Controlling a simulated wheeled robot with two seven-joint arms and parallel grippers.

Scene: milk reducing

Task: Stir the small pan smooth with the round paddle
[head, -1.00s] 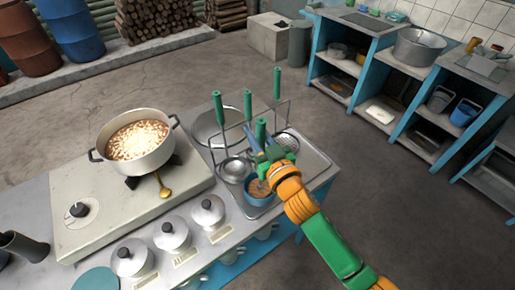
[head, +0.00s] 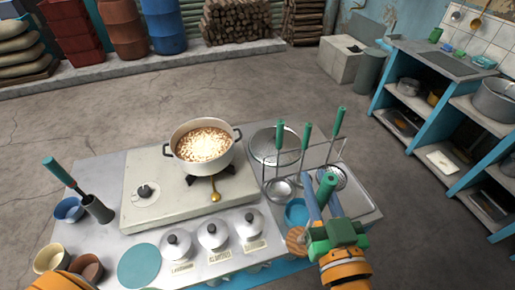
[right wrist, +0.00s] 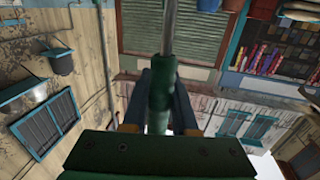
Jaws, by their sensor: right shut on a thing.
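A two-handled pan (head: 235,157) stands on the burner, holding a pale, foamy, lumpy surface with brown around it. My right gripper (head: 322,208) is shut on the green handle (head: 327,184) of an upright tool over the front right of the counter. The handle and its metal shaft (right wrist: 169,25) also show in the right wrist view. A round wooden disc, likely the paddle's head (head: 297,240), shows just left of the gripper, beside a blue cup (head: 296,212). The join between shaft and disc is hidden. My left gripper is out of view.
A wire rack (head: 335,155) with several green-handled tools stands close behind the gripper. Lidded pots (head: 212,234) line the counter front. The stove top (head: 150,205) left of the pan is mostly clear.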

